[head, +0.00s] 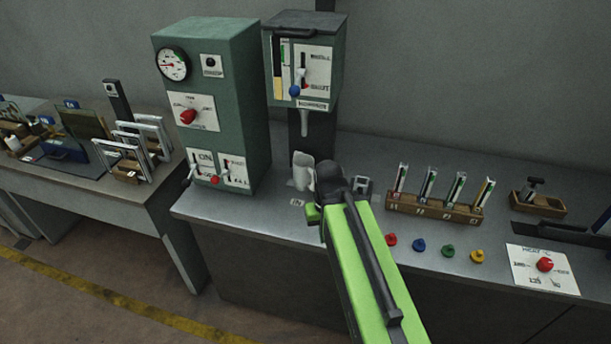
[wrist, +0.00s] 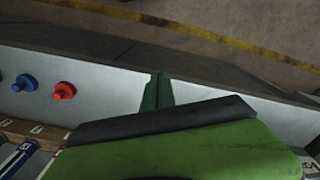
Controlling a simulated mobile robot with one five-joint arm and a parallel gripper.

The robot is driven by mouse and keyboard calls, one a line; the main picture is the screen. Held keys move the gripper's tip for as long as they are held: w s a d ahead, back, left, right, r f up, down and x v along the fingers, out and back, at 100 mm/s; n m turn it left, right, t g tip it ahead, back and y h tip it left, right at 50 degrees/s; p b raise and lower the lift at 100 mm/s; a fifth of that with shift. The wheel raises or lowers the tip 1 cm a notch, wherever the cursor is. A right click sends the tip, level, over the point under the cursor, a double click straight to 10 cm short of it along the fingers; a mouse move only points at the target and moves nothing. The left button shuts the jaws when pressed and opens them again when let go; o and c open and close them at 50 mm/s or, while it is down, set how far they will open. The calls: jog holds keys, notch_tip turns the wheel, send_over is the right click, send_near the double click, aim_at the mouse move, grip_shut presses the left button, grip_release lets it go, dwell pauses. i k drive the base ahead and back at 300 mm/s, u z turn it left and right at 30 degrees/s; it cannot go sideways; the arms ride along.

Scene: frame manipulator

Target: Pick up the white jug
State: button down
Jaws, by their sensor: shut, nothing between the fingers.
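The white jug (head: 301,172) stands upright on the grey workbench, below the spout of the dark green dispenser. Its right side is close to my arm's black end in the head view, which may hide part of it. I cannot tell whether they touch. The jug is not visible in the wrist view. My gripper (wrist: 157,92) shows in the wrist view as dark green fingers together, shut and empty, over the pale bench top near its front edge. In the head view its fingers are mostly hidden by my arm.
A wooden rack (head: 433,207) with several tubes and coloured knobs, including a red knob (head: 391,240), lie to the right. Bare bench (head: 250,215) shows left of the jug.

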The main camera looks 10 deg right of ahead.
aim_at(303, 164)
jog(key=z, duration=1.95)
jog(key=k, duration=1.55)
jog(key=u, duration=2.25)
jog(key=i, duration=2)
jog(key=u, duration=0.05)
